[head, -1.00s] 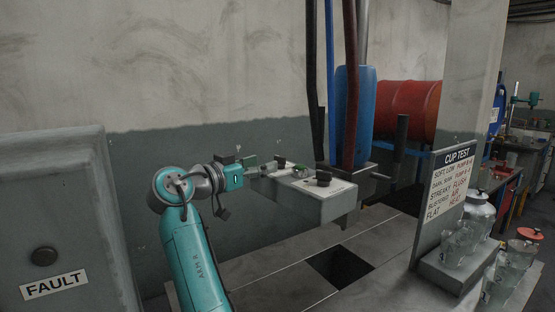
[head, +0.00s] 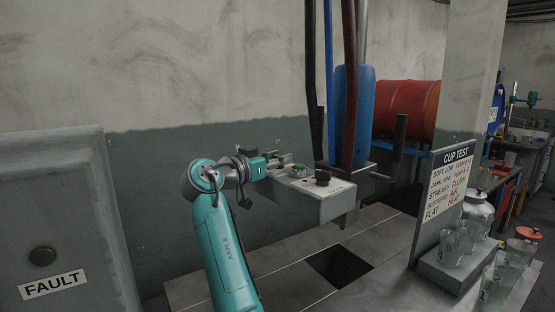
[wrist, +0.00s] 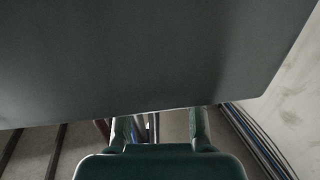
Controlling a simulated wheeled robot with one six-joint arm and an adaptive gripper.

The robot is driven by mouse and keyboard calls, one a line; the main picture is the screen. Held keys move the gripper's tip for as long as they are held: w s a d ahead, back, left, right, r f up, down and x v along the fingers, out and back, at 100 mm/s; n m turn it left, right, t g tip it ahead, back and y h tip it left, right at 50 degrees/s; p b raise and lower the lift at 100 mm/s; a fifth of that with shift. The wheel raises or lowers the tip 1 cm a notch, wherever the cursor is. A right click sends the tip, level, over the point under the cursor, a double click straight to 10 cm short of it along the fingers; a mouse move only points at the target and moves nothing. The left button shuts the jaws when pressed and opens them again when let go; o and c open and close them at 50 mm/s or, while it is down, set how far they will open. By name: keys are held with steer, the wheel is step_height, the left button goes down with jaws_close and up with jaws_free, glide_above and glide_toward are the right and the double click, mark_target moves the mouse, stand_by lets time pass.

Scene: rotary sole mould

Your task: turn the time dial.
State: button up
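Labels are too small to read, so I cannot tell which control is the time dial. My gripper (head: 286,160) is at the left end of the box top, beside the green button and left of the black knob. In the wrist view its two fingers (wrist: 160,128) are spread with nothing visible between them. A large dark grey surface (wrist: 150,60) hides their tips. Any contact with a control cannot be seen.
Dark and red hoses (head: 349,90) hang behind the box, near a blue drum (head: 366,110). A bar with an upright black handle (head: 400,140) projects at its right. The CUP TEST board (head: 449,190) stands farther right.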

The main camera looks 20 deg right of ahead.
steer(key=c, duration=0.3)
steer(key=shift+n+t+y, duration=0.6)
steer(key=shift+n+t, duration=0.1)
steer(key=shift+t, duration=0.2)
steer(key=o, duration=1.2)
steer(key=shift+c, duration=0.2)
steer(key=v, duration=0.7)
steer(key=shift+s+a, duration=0.2)
